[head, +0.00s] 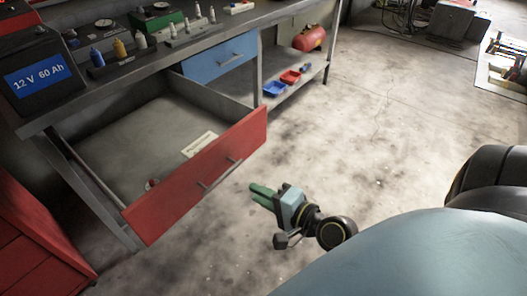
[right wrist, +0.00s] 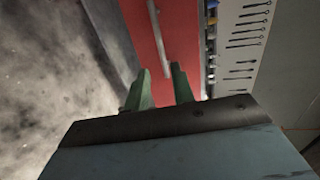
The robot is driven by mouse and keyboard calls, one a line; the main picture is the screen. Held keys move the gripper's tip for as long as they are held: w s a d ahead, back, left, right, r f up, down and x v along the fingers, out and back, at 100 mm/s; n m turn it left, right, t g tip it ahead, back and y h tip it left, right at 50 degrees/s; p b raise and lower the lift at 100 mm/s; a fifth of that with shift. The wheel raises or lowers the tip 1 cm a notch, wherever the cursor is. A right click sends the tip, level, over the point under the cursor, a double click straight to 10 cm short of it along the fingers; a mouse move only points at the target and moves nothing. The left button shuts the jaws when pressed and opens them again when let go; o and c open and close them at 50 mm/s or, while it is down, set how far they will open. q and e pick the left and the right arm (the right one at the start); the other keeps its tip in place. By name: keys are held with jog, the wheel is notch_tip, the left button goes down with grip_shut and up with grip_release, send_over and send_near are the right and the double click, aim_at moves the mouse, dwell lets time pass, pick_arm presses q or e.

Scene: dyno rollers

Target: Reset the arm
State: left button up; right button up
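My right gripper (head: 255,192) is in the middle of the head view, in front of the open red drawer (head: 210,178) and to the right of its handle. Its green fingers are apart with nothing between them. In the right wrist view the gripper (right wrist: 160,76) points toward the red drawer front (right wrist: 150,35) and its metal handle (right wrist: 158,30). The fingers look clear of the handle, though the exact distance is hard to judge. My left gripper is not in view.
The workbench (head: 165,50) carries a 12 V battery (head: 38,75) and several small bottles. A blue drawer (head: 220,58) is shut. Blue and red trays (head: 275,88) sit on the lower shelf. A red cabinet (head: 35,240) stands at lower left.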

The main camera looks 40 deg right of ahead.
jog(key=shift+s+r, duration=0.1)
jog(key=shift+s, duration=0.25)
dwell(0.3)
